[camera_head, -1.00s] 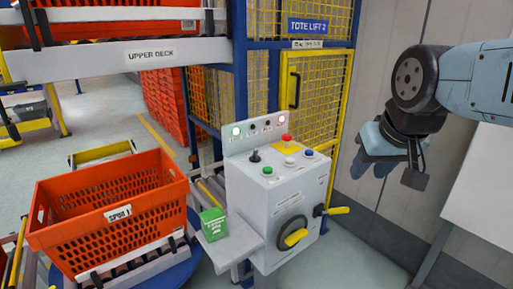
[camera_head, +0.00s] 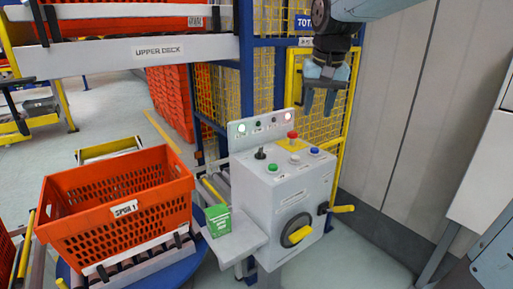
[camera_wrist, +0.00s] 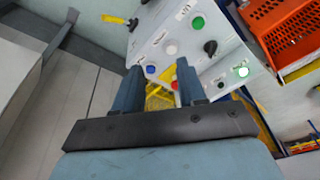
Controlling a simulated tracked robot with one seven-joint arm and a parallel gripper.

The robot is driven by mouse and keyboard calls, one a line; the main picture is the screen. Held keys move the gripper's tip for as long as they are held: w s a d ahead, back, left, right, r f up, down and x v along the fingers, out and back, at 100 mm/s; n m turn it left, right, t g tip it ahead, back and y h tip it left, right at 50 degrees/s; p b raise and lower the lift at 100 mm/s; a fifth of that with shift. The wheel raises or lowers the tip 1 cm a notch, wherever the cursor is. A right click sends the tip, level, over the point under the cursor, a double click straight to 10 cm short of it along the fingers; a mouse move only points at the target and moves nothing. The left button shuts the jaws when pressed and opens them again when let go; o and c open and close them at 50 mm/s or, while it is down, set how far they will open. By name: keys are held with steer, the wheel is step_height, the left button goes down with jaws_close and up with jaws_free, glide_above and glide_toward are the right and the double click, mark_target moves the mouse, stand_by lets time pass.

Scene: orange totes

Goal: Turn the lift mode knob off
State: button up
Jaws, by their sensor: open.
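A grey control box (camera_head: 290,196) stands at the centre of the head view. On its sloped top is a black knob (camera_head: 260,153) with a small upright grip; in the wrist view this knob (camera_wrist: 210,47) lies right of the fingers. A large rotary switch with a yellow handle (camera_head: 299,234) is on the box's front. The labels are too small to read, so I cannot tell for sure which is the lift mode knob. My gripper (camera_head: 320,103) is open and empty, pointing down, above and behind the box's right side, touching nothing.
Near the black knob are a green button (camera_head: 272,168), a white button (camera_head: 295,159), a blue button (camera_head: 314,150) and a red mushroom button (camera_head: 292,136). A lit indicator panel (camera_head: 262,126) rises behind. A green carton (camera_head: 218,219) and an orange tote (camera_head: 118,208) stand left.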

steer(key=w+a+f+g, duration=0.2)
steer(key=w+a, duration=0.5)
steer(key=w, duration=0.3)
steer(key=m, duration=0.1)
glide_above(261, 148)
step_height(261, 148, down, 4)
steer(key=shift+g, duration=0.4)
step_height(261, 148, down, 13)
steer(key=shift+s+a+f, duration=0.1)
steer(key=shift+s+f, duration=0.05)
steer(key=shift+f, duration=0.05)
jaws_close()
